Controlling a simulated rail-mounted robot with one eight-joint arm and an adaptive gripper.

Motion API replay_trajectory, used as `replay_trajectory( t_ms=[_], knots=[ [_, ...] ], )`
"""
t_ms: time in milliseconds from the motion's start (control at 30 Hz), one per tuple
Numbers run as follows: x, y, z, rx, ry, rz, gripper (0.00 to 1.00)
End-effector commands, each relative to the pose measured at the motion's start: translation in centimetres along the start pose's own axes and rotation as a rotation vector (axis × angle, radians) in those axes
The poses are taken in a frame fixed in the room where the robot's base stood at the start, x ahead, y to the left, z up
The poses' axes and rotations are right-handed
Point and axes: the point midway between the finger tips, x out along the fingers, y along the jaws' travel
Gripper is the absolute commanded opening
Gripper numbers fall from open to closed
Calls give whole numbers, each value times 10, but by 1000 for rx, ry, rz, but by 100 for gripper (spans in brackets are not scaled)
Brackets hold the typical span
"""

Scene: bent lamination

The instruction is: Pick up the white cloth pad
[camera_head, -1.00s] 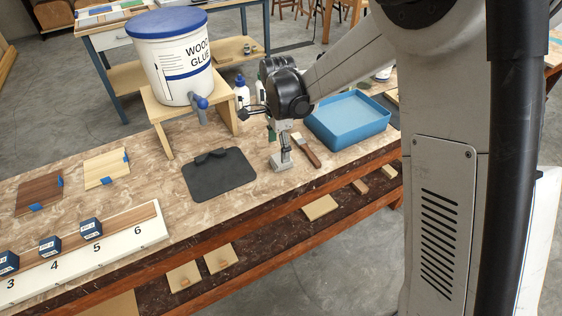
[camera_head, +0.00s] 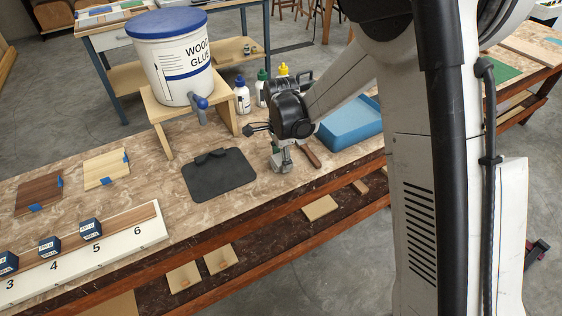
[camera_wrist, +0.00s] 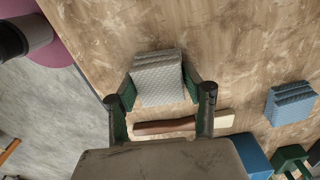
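The white cloth pad (camera_wrist: 158,78), a pale grey-white folded stack with a quilted texture, lies on the workbench in the wrist view. In the head view the pad (camera_head: 282,164) shows as a small light block near the bench's front edge, partly covered by my gripper (camera_head: 281,152). In the wrist view the two dark green fingers of my gripper (camera_wrist: 160,88) are spread, one on each side of the pad. The fingertips are very close to its sides; I cannot tell whether they touch it.
A brush with a brown handle (camera_wrist: 165,126) lies beside the pad. A blue stacked pad (camera_wrist: 291,104) lies to the right. The blue tray (camera_head: 350,124) stands behind right, glue bottles (camera_head: 242,98) behind, and a black mat (camera_head: 219,175) to the left. The bench edge is close.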

Motion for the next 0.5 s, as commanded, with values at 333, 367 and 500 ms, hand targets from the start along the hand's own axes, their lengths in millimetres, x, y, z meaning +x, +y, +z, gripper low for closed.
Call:
replay_trajectory(
  t_ms=[333,367,500],
  knots=[
    [-1,0,0,0,0,0,26],
    [-2,0,0,0,0,0,26],
    [-11,0,0,0,0,0,26]
  ],
)
